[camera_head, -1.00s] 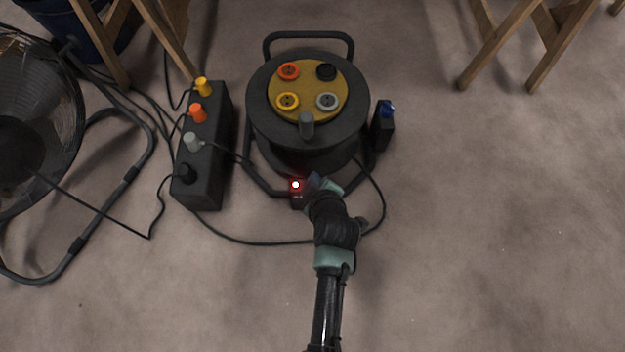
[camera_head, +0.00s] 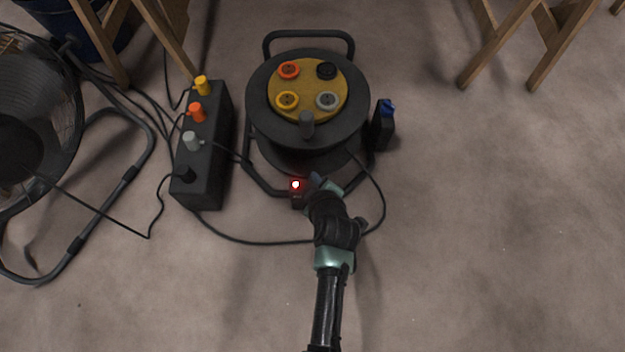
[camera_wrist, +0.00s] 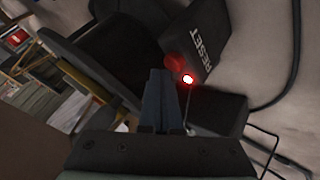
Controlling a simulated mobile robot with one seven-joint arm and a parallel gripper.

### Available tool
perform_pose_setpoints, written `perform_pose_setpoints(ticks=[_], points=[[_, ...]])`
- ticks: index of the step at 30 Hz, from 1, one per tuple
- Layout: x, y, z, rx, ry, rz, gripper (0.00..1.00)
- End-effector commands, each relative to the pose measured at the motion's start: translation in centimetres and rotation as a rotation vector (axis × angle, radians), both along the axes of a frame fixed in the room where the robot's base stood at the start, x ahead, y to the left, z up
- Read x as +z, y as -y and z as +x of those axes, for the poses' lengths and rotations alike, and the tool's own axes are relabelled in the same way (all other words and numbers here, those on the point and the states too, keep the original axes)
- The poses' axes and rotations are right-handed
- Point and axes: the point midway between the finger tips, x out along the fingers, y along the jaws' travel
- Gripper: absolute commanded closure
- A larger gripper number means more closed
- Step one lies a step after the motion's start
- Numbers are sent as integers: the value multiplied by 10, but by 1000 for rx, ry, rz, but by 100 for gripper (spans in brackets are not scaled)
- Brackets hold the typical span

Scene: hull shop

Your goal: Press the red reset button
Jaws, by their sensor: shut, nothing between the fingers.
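A dark box marked RESET (camera_wrist: 205,35) fills the upper middle of the wrist view. The red reset button (camera_wrist: 174,64) is on it, partly behind my fingertips, and a bright red light (camera_wrist: 187,78) glows beside it. In the head view the same lit box (camera_head: 297,195) sits at the front foot of the cable reel (camera_head: 262,118). My gripper (camera_wrist: 161,73) is shut and empty, its fingertips close to the button. It also shows in the head view (camera_head: 315,178), just right of the light. I cannot tell whether the tips touch the button.
A dark box with several coloured plugs (camera_head: 211,150) stands left of the reel, and a fan (camera_head: 40,120) is at the far left. A small blue-topped dark box (camera_head: 384,128) is right of the reel. Cables loop over the floor. The floor at right is clear.

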Motion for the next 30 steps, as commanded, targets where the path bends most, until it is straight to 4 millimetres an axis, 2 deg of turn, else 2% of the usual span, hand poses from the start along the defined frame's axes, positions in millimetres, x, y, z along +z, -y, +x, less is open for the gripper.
perform_pose_setpoints(ticks=[30], points=[[-10,0,0,0,0,0,100]])
